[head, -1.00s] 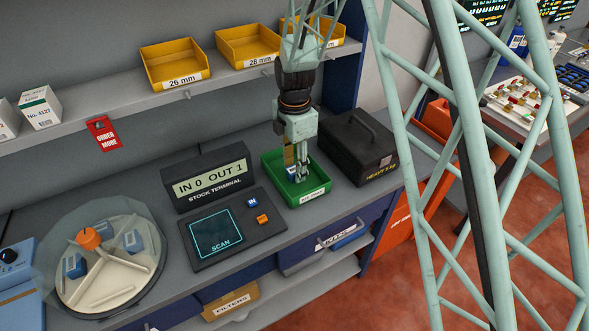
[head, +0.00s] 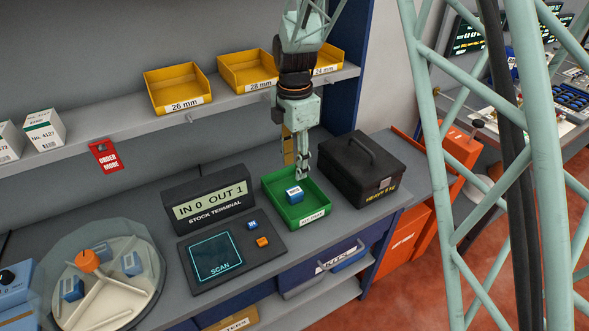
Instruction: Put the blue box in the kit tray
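A small blue box (head: 294,195) with a white label lies on the floor of the green kit tray (head: 322,206), near its middle. My gripper (head: 303,172) points down above the back part of the tray, behind and a little above the box and apart from it. No object shows between its fingers. They are small in the head view and seen nearly from the side, so how far they stand apart is hard to see.
A black case (head: 362,170) stands close to the tray's right. The stock terminal (head: 208,196) and scan pad (head: 230,248) are on the left. A covered carousel (head: 118,300) holds several blue boxes. Yellow bins (head: 177,90) line the shelf above.

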